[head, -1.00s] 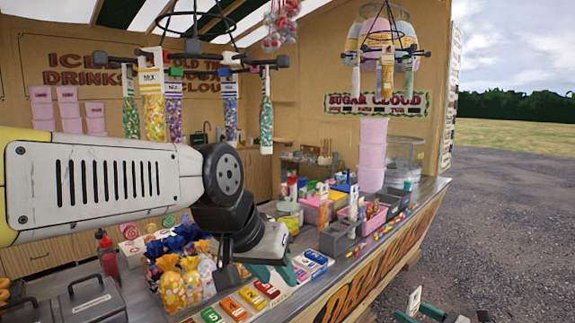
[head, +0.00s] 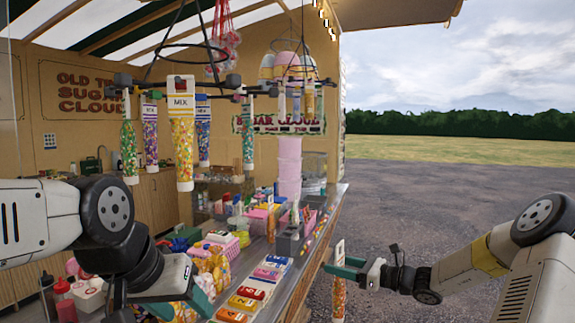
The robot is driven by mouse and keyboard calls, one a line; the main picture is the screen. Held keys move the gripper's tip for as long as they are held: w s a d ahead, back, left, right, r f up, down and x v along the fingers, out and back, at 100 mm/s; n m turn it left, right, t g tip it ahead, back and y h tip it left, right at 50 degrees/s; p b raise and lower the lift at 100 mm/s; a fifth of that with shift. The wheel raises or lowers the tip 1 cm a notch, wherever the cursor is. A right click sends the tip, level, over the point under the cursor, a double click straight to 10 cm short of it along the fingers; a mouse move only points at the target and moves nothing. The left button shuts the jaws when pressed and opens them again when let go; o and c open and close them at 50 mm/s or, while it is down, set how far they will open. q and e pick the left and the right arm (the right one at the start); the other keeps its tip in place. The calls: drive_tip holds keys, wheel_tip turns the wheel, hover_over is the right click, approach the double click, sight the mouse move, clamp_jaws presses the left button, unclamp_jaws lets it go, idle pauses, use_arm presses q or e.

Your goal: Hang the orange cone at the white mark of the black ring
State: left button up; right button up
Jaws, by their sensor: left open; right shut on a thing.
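The orange cone (head: 338,299), a slim clear bag of orange sweets with a white top, hangs upright below my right gripper (head: 343,267). The green fingers are shut on its upper part, which they partly hide. A black ring (head: 196,90) with several outward arms hangs at the upper left, bearing several filled cones, including a MIX cone (head: 181,140) in front. A second black ring (head: 290,80) hangs farther back. I cannot make out a white mark on either. My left gripper (head: 190,300) is open, low at the left over the counter, apart from the rings.
The counter (head: 318,240) holds bagged sweets, coloured boxes (head: 247,300) and grey bins (head: 289,243). Pink-red sweets hang near the roof. The gravel (head: 420,200) to the right is open.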

drive_tip(key=a+r+n+g+y, duration=0.1)
drive_tip(key=a+r, duration=0.2)
drive_tip(key=r, duration=0.8)
drive_tip(key=w+a+r, duration=0.1)
drive_tip(key=a+r, duration=0.1)
drive_tip(key=r, duration=1)
drive_tip(key=a+r+n+g+y, duration=0.1)
drive_tip(key=a+r, duration=0.2)
drive_tip(key=r, duration=0.8)
drive_tip(key=s+a+r+g, duration=0.1)
drive_tip(key=s+a+r, duration=0.2)
drive_tip(key=r, duration=0.3)
drive_tip(key=s+a+r, duration=0.2)
drive_tip(key=a+r, duration=0.1)
drive_tip(key=r, duration=0.3)
drive_tip(key=x, duration=0.6)
drive_tip(key=shift+a+f+n, duration=0.15)
drive_tip(key=shift+a+n, duration=0.05)
drive_tip(key=shift+n, duration=0.2)
drive_tip(key=shift+w+a, duration=0.15)
drive_tip(key=shift+a, duration=0.15)
drive_tip(key=shift+w+a, duration=0.25)
drive_tip(key=shift+a, duration=0.3)
